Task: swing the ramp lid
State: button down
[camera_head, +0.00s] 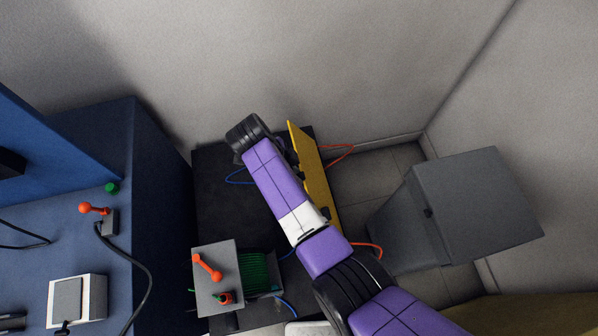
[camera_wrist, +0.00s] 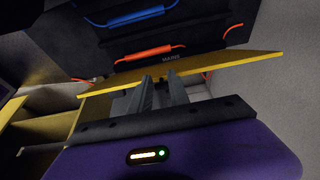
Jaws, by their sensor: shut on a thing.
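The ramp lid looks to be the yellow panel (camera_head: 315,178), standing steeply tilted along the right side of the dark box in the head view. In the wrist view the yellow panel (camera_wrist: 190,68) crosses the middle as a slanted band. My gripper (camera_wrist: 150,88) has both grey fingers at the panel's near edge and is shut on it. The exact contact is dark and partly hidden. In the head view my purple arm covers part of the panel and hides the fingertips.
The black surface (camera_wrist: 215,35) behind the panel carries red and blue cables. A grey box with a red lever (camera_head: 215,285) stands near my arm. A large grey box (camera_head: 480,210) is at right, and a blue bench (camera_head: 75,240) at left. Some floor shows between the panel and the grey box.

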jog(key=shift+a, duration=0.2)
jog(key=s+a+f+b, duration=0.1)
jog(key=a+f+b, duration=0.2)
jog(key=a+b, duration=0.2)
jog(key=shift+f, duration=0.35)
dwell(0.5)
jog(key=a+f+b, duration=0.3)
jog(key=f+b, duration=0.2)
jog(key=b, duration=0.1)
jog(key=shift+s+a, duration=0.3)
jog(key=shift+s, duration=0.1)
jog(key=shift+f, duration=0.1)
jog(key=a+f+b, duration=0.3)
jog(key=f+b, duration=0.2)
jog(key=b, duration=0.2)
jog(key=shift+s+a, duration=0.3)
jog(key=shift+s, duration=0.1)
